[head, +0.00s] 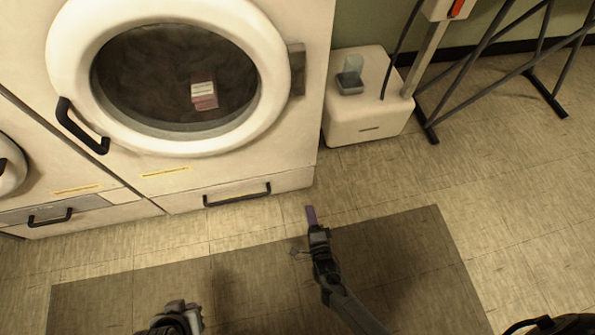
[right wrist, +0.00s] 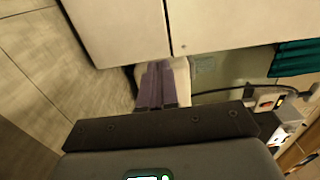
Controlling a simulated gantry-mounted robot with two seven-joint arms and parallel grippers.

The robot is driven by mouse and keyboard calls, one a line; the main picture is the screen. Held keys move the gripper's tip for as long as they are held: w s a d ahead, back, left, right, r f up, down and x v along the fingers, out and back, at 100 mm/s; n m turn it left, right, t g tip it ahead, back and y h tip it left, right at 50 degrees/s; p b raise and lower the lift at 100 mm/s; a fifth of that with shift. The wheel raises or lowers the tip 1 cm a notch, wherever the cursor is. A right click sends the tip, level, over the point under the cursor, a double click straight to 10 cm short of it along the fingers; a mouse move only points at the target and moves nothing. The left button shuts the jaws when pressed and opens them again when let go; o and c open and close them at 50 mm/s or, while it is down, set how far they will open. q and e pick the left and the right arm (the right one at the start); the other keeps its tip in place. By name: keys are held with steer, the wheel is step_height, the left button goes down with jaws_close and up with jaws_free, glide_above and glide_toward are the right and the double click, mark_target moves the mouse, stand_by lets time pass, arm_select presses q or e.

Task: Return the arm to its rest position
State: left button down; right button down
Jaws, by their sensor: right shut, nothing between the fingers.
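My right gripper (head: 311,212) extends over the floor in front of the washing machines in the head view. Its purple fingers are together with nothing between them. The right wrist view shows the same closed fingers (right wrist: 157,84), with white cabinet fronts beyond them. The fingers are apart from the machine in the head view. Part of my left arm's end (head: 176,320) shows at the bottom edge of the head view; its fingers cannot be made out.
A front-loading machine (head: 232,170) stands at the left, its round door (head: 262,115) closed, with a black handle (head: 80,127). A white box unit (head: 365,125) stands right of it, then a black metal frame (head: 470,95). A dark mat (head: 420,250) and open tiled floor lie in front.

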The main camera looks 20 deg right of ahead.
steer(key=s+d+r+n+p, duration=0.1)
steer(key=s+d+r+p, duration=0.15)
steer(key=r+p, duration=0.45)
steer(key=s+d+r+p, duration=0.2)
steer(key=s+r+p, duration=0.1)
steer(key=r+p, duration=0.45)
step_height(320, 180, up, 23)
steer(key=w+d+n+g+y+p, duration=0.2)
steer(key=n+g+y+p, duration=0.15)
steer(key=n+p, duration=0.6)
steer(key=s+a+r+n+g+p, duration=0.2)
steer(key=s+r+n+g+p, duration=0.25)
steer(key=r, duration=0.45)
steer(key=s+r+n+g, duration=0.1)
steer(key=s+n+g, duration=0.5)
steer(key=s, duration=0.3)
step_height(320, 180, up, 38)
steer(key=p, duration=3.8)
steer(key=shift+d+n, duration=0.35)
steer(key=shift+n, duration=0.05)
steer(key=shift+h, duration=0.25)
